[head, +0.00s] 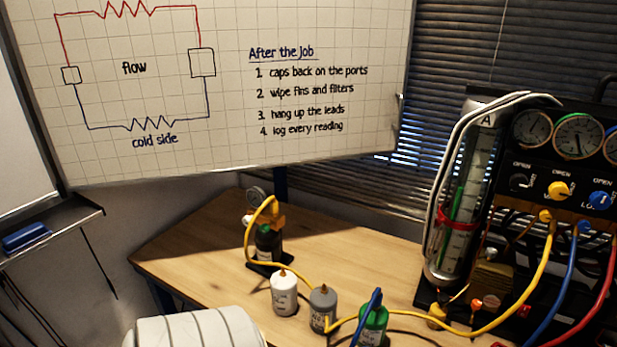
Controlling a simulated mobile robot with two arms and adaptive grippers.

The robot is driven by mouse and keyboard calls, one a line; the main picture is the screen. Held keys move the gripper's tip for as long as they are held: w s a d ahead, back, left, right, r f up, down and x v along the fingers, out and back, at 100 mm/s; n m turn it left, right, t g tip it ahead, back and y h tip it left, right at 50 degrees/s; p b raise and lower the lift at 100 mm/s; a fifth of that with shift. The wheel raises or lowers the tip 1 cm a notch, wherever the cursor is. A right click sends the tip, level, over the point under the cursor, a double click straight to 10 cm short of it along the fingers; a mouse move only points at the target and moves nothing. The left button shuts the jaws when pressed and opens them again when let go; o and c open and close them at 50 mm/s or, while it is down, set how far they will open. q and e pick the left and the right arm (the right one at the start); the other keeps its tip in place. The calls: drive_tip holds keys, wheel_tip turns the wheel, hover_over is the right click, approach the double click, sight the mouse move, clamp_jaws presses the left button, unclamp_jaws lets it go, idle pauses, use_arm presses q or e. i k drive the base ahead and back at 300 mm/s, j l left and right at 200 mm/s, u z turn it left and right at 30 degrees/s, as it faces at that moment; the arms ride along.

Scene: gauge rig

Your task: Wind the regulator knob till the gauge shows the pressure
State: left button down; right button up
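A small round gauge (257,195) stands above a black bottle (268,243) at the table's left part, in the head view. A yellow-orange fitting (277,221) sits on that bottle, and a small pale and red part (248,217) shows at its left. I cannot tell which part is the regulator knob. The gauge's reading is too small to make out. The rig at right has a large middle gauge (577,136), a dark gauge (532,128) and a cut-off one (611,146). Below them are black (520,183), yellow (559,190) and blue (600,200) knobs. Neither gripper is in view.
White (284,295), grey (322,309) and green (373,327) bottles stand along the wooden table's (190,245) front. A yellow hose (480,328) runs between bottles and rig. Bare wood lies around the black bottle. A whiteboard (220,110) hangs behind.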

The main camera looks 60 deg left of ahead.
sight(246, 221)
drive_tip(key=u, duration=2.25)
